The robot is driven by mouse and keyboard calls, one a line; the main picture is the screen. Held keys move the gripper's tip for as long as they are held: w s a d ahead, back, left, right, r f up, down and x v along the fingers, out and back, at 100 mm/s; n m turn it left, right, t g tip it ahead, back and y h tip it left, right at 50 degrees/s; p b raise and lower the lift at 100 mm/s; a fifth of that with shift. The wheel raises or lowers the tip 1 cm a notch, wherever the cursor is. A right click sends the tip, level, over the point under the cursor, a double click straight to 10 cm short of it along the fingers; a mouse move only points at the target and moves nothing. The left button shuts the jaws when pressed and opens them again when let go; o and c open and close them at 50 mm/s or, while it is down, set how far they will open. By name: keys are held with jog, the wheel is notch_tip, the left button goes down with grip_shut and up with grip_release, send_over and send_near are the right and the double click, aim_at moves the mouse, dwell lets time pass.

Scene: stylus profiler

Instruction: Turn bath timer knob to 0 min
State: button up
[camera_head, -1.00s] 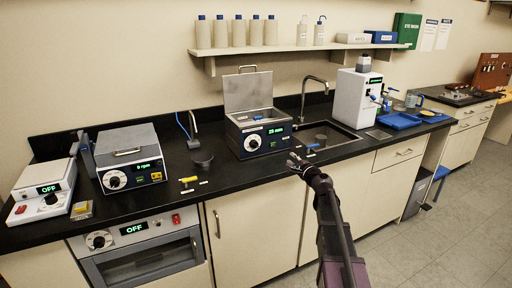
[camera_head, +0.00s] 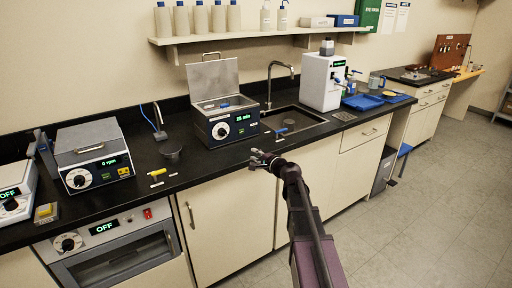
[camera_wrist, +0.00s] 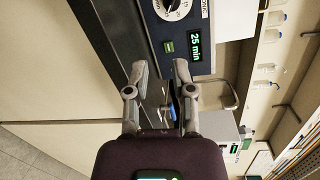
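The bath (camera_head: 238,108) is a dark-fronted box with its metal lid raised, on the black counter left of the sink. Its round white timer knob (camera_head: 220,131) is on the front panel, beside a green display (camera_head: 244,118) reading 25 min. In the wrist view the knob (camera_wrist: 172,6) is cut by the top edge, and the display (camera_wrist: 195,45) also reads 25 min. My gripper (camera_head: 262,157) is at the counter's front edge, below and right of the knob and apart from it. In the wrist view its fingers (camera_wrist: 160,67) are spread with nothing between the tips.
The sink (camera_head: 290,119) is behind right. Floor at right is clear.

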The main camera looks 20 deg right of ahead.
jog(key=s+a+f+n+g, duration=0.9)
jog(key=s+a+f+n, duration=0.15)
jog(key=s, duration=0.35)
jog(key=s+d+f+n+g+h, duration=0.1)
jog(key=s+f+n+g+h, duration=0.1)
jog(key=s, duration=0.6)
jog(key=s+d+f+n+g+h, duration=0.2)
jog(key=s+f+n+g+h, duration=0.1)
jog(key=s, duration=0.5)
jog(key=shift+s+d+f+g+h, duration=0.15)
jog(key=shift+s+f+g+h, duration=0.15)
jog(key=shift+f+g+h, duration=0.6)
jog(key=shift+r, duration=0.25)
